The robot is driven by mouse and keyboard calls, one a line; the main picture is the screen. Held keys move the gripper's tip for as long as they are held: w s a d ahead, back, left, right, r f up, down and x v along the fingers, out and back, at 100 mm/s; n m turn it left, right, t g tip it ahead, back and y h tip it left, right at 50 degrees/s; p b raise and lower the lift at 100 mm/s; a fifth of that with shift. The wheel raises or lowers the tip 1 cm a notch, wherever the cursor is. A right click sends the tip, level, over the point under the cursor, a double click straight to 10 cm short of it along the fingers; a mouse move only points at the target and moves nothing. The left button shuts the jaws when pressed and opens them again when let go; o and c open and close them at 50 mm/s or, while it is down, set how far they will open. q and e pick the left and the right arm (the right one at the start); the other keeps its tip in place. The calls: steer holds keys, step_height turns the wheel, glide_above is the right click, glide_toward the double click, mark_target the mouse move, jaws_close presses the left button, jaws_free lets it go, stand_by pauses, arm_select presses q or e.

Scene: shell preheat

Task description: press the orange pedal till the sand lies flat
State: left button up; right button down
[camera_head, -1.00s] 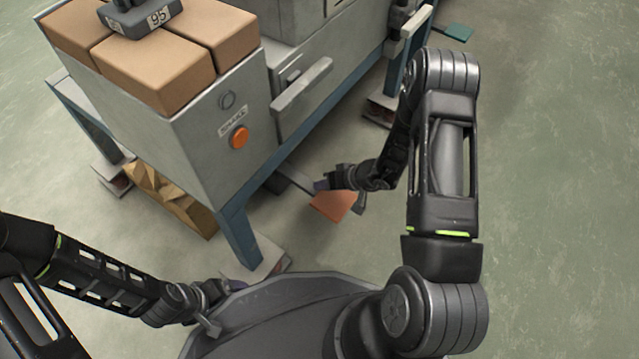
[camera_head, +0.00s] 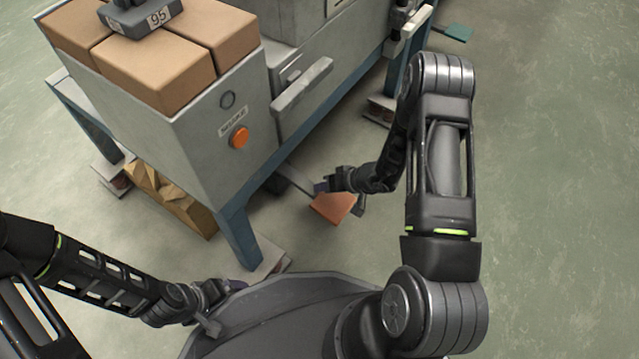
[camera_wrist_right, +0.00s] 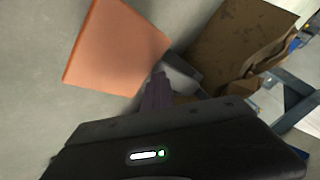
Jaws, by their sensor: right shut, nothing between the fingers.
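The orange pedal (camera_head: 333,207) sticks out low beside the machine on a grey bar. It also shows in the right wrist view as a flat orange plate (camera_wrist_right: 117,47). My right gripper (camera_head: 322,186) is shut and empty, at the pedal's machine-side edge; its fingertips (camera_wrist_right: 158,88) show near the plate's corner in the wrist view. I cannot tell whether they touch it. My left gripper (camera_head: 225,290) is low at the left beside my base, and its jaws are too small to read. No sand is visible.
The grey machine (camera_head: 200,135) on blue legs (camera_head: 238,235) has an orange button (camera_head: 239,138) and tan blocks (camera_head: 155,70) on top. A brown box (camera_head: 170,198) lies under it. A teal pedal (camera_head: 458,32) is farther back. The floor at right is clear.

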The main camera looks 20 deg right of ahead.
arm_select(q)
steer(key=shift+s, duration=0.3)
arm_select(e)
steer(key=shift+s+d+f, duration=0.15)
steer(key=shift+s+f, duration=0.2)
steer(key=shift+f, duration=0.2)
steer(key=shift+r+p, duration=1.35)
steer(key=shift+r, duration=1.15)
steer(key=shift+w+r, duration=0.15)
steer(key=shift+r, duration=0.25)
arm_select(q)
step_height(320, 180, up, 3)
steer(key=shift+r, duration=0.1)
arm_select(e)
steer(key=shift+r, duration=0.1)
arm_select(q)
steer(key=shift+w, duration=0.15)
arm_select(e)
steer(key=shift+w, duration=0.15)
arm_select(q)
step_height(320, 180, up, 2)
steer(key=shift+p, duration=1.25)
arm_select(e)
steer(key=r, duration=0.5)
steer(key=shift+w+a, duration=0.1)
steer(key=shift+a, duration=0.1)
arm_select(q)
steer(key=shift+r, duration=0.1)
arm_select(e)
steer(key=shift+r, duration=0.1)
